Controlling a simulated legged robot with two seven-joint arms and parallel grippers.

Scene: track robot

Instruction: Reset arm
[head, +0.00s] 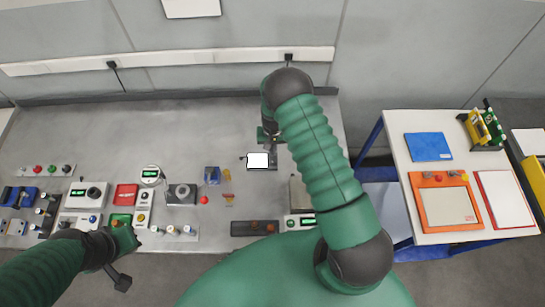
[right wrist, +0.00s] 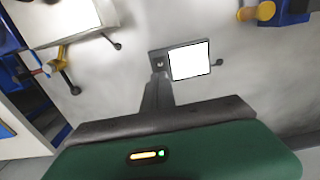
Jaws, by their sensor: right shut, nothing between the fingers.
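My right arm reaches up over the bench and bends down at its far end. In the head view its gripper (head: 268,150) points down over the bench, partly hidden behind the arm. In the right wrist view the right gripper (right wrist: 158,80) has its dark fingers together and holds nothing. A small white square in a dark frame (right wrist: 190,60) lies just beyond the fingertips; I cannot tell whether they touch it. It shows in the head view (head: 257,160) beside the gripper. My left gripper (head: 128,255) hangs at the lower left over the bench's front; its finger gap is unclear.
At right a white table (head: 395,150) holds a blue mat (head: 428,146) and an orange tray (head: 420,185).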

